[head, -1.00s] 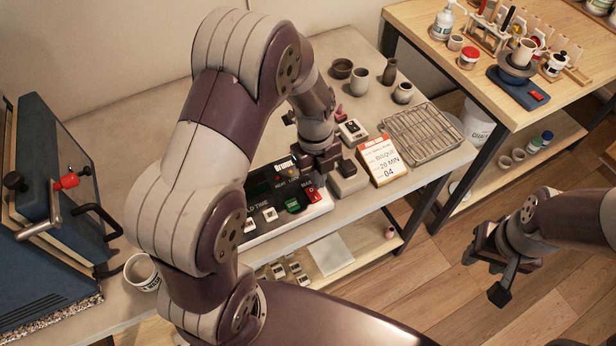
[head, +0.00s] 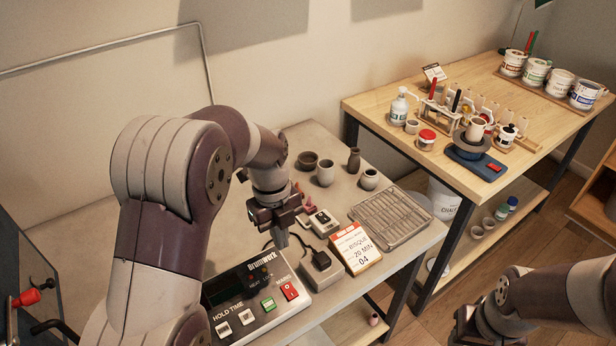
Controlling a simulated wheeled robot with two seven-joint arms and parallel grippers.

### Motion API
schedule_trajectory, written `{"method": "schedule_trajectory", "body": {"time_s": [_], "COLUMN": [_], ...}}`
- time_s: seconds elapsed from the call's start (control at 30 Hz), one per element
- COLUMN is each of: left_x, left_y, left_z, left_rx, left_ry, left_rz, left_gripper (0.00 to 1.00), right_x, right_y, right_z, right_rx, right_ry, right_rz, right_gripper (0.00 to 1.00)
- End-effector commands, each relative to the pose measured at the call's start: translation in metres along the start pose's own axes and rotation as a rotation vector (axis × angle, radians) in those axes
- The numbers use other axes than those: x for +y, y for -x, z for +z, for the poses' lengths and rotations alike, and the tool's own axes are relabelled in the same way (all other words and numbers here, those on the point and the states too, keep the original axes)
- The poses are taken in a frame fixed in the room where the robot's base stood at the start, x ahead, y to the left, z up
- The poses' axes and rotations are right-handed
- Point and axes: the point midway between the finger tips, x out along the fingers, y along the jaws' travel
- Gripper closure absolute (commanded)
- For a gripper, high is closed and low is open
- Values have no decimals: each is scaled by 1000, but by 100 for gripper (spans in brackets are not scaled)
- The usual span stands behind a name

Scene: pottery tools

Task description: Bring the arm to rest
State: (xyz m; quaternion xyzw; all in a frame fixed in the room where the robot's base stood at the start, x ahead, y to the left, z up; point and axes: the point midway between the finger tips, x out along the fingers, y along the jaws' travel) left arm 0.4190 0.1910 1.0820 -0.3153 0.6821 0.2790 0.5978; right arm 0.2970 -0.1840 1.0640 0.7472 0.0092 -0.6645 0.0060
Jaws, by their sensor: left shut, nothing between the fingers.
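My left arm reaches in from the left and bends down over the grey table. My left gripper (head: 281,238) is shut and empty, pointing down above the table just behind the control box (head: 255,296) and beside a small black-topped block (head: 321,265). Whether its tips touch anything cannot be told. My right gripper (head: 462,330) is at the lower right, over the floor, partly cut off by the bottom edge; its fingers are not clear.
A bisque card (head: 355,248), a wire rack (head: 390,218) and several small pots (head: 325,173) stand on the grey table (head: 318,135). A wooden table (head: 400,150) with glaze tools is at right. A blue kiln lid with a red knob (head: 26,298) is at left.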

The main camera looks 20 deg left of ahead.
Motion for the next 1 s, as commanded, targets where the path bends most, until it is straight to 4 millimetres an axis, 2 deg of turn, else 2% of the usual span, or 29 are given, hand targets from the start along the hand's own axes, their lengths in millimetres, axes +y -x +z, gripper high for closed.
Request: {"method": "schedule_trajectory", "body": {"time_s": [0.13,0.23,0.27,0.37,0.5,0.6,0.7,0.83,1.0], "left_x": [0,-3,-3,8,32,52,73,90,87], "left_y": [0,0,-3,-16,-26,-30,-33,-33,-28], "left_z": [0,4,5,1,-18,-38,-61,-82,-83], "left_rx": [0,-19,-26,-47,-62,-44,-14,-9,0], "left_ry": [30,240,350,829,1538,1950,2226,2248,2234], "left_rz": [0,-19,-26,-50,-128,-195,-249,-264,-281], "left_gripper": [100,100,100,100,100,100,100,100,100], "right_x": [0,0,0,0,0,0,0,0,0], "right_y": [0,0,0,0,0,0,0,0,0], "right_z": [0,0,0,0,0,0,0,0,0], "right_rx": [0,0,0,0,0,0,0,0,0], "right_ry": [0,0,0,0,0,0,0,0,0], "right_rz": [0,0,0,0,0,0,0,0,0], "right_gripper": [57,57,57,57,57,57,57,57,57]}}
